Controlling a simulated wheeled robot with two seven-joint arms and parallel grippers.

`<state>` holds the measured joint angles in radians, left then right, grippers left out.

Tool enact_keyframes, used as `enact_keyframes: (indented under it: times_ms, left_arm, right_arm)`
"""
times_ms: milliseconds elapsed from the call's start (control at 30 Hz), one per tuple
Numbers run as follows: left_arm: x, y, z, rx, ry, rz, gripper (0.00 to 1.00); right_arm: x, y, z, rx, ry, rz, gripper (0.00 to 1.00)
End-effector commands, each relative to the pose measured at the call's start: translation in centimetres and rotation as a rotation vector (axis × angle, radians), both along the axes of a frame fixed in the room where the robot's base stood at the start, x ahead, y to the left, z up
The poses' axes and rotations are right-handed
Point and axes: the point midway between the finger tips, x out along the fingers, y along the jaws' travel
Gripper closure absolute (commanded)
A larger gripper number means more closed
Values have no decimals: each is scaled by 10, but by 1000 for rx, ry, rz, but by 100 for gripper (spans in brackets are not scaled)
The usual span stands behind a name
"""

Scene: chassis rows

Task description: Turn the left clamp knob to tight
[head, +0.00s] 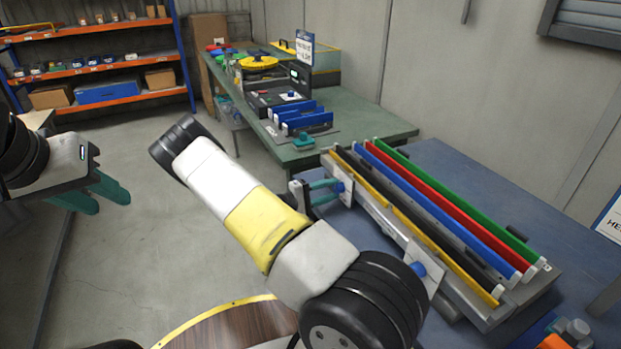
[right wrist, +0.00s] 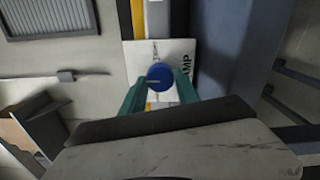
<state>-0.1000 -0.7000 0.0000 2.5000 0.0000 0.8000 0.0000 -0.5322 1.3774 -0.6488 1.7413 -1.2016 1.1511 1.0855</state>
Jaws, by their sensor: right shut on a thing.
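The left clamp knob (head: 340,187) is blue and sits on a white label plate at the near left end of the chassis rows. In the right wrist view the knob (right wrist: 159,74) has a pale line across its face, pointing roughly left, and the plate (right wrist: 184,52) shows partly hidden lettering. My right gripper (head: 324,191) is shut on this knob, with a teal finger on each side. A second blue knob (head: 418,269) sits on another white plate further right. My left gripper (head: 94,198) is open and empty, over the floor at the left.
The chassis rows carry green (head: 450,196), red, blue, black and yellow bars on a blue table (head: 450,160). A green bench (head: 375,122) with blue holders stands behind. Orange shelves (head: 110,68) are at the back left. My right arm crosses the middle.

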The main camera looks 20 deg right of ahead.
Motion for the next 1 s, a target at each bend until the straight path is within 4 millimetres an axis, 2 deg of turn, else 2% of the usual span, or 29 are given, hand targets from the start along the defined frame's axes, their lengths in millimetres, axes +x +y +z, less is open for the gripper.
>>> enact_keyframes:
  times_ms: [1000]
  left_arm:
    - [0,0,0,0,0,0,64]
  right_arm:
    - [2,2,-1,79,-960,6,100]
